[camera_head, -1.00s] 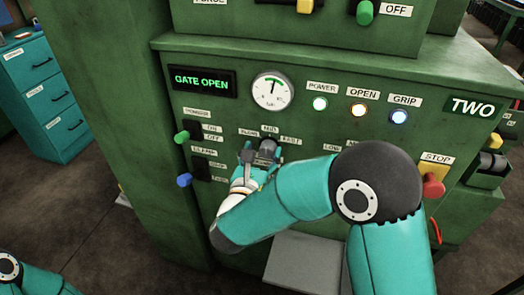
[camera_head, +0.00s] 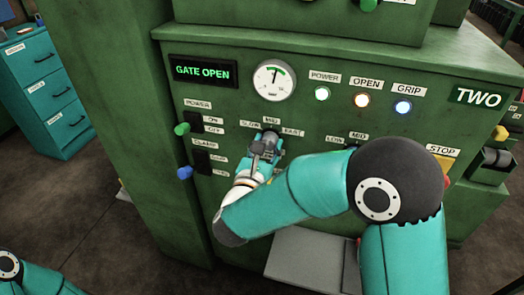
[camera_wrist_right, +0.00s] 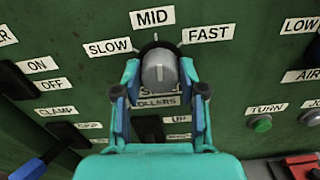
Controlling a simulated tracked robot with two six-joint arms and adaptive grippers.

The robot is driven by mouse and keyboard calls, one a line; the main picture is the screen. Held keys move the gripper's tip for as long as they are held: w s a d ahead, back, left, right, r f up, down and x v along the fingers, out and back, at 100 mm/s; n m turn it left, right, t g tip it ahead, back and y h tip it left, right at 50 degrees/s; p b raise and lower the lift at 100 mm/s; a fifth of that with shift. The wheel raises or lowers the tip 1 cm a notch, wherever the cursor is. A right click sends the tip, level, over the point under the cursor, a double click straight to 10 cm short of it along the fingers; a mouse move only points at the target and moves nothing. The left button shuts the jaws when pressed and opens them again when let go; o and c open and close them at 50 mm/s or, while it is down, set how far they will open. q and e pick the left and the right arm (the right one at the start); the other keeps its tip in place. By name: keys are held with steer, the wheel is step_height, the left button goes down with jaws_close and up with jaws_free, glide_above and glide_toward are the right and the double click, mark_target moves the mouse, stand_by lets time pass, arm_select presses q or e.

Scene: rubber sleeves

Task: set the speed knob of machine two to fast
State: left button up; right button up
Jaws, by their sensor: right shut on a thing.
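Machine two is a green cabinet with a "TWO" plate (camera_head: 478,98). Its speed knob (camera_wrist_right: 159,70) is a round grey knob below the SLOW, MID and FAST labels. In the right wrist view its pale line points up toward MID (camera_wrist_right: 152,17); FAST (camera_wrist_right: 209,33) is to the right. My right gripper (camera_head: 267,143) is shut on the knob, one finger on each side. The fingers partly cover the label under the knob. Only a bit of my left arm shows at the lower left of the head view; its gripper is out of view.
The display (camera_head: 203,72) reads GATE OPEN, beside a round gauge (camera_head: 274,80). Power, open and grip lamps are lit. A green-tipped lever (camera_head: 182,129) and a blue-tipped lever (camera_head: 185,172) stick out at the left. A grey plate (camera_head: 312,257) lies below my right arm.

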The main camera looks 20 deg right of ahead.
steer(key=m+b, duration=0.7)
steer(key=b, duration=0.4)
steer(key=shift+d+f, duration=0.1)
steer(key=shift+d+r+m+b, duration=0.1)
steer(key=shift+r+m+b, duration=0.1)
steer(key=shift+m+b, duration=1)
steer(key=o, duration=1.1)
steer(key=shift+w, duration=0.1)
steer(key=shift+f, duration=0.1)
